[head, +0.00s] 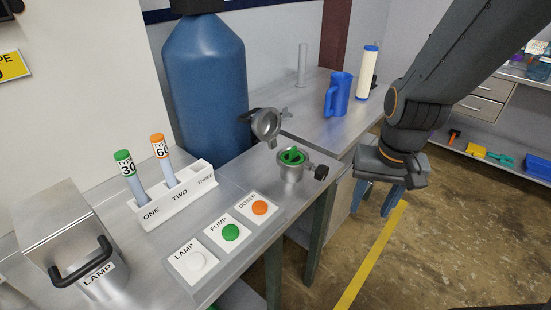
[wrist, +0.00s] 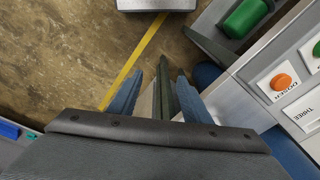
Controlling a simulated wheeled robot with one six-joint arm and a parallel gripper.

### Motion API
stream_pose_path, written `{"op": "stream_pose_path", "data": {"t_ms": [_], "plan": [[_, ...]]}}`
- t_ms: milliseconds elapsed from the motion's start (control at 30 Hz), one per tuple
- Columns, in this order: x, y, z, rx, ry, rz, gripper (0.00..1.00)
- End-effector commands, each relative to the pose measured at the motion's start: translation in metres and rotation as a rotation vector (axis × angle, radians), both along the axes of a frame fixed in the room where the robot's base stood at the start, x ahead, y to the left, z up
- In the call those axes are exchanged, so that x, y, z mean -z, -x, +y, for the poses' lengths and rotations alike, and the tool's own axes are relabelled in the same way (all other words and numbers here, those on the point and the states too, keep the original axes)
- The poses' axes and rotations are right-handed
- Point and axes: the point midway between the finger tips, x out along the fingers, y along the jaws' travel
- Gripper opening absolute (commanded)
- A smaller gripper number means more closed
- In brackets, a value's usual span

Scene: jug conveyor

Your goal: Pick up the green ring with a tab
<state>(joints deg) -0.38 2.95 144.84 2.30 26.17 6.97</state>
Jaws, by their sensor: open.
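The green ring with a tab (head: 291,155) sits in the mouth of a small metal housing (head: 291,173) on the steel bench, in the head view. Part of the ring is hidden by the housing's rim. The housing's hinged lid (head: 266,124) stands open behind it, and a dark knob (head: 321,172) sticks out at its right. My gripper (head: 375,199) is open and empty, to the right of the housing and beyond the bench edge, fingers pointing down. In the wrist view my gripper (wrist: 158,80) is over the floor, and the ring is not identifiable there.
A panel with lamp, pump and doser buttons (head: 260,207) lies in front of the housing. A white rack (head: 173,193) with two capped tubes stands left. A blue tank (head: 206,85) is behind. A blue jug (head: 338,95) and a white cylinder (head: 367,73) stand on the far bench.

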Motion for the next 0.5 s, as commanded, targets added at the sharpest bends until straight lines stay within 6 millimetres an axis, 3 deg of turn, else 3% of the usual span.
{"op": "stream_pose_path", "data": {"t_ms": [167,500], "plan": [[-0.016,-0.043,0.022,0.434,-0.105,-0.006,0.44],[-0.051,-0.135,0.090,1.429,-0.382,0.094,0.44]]}}
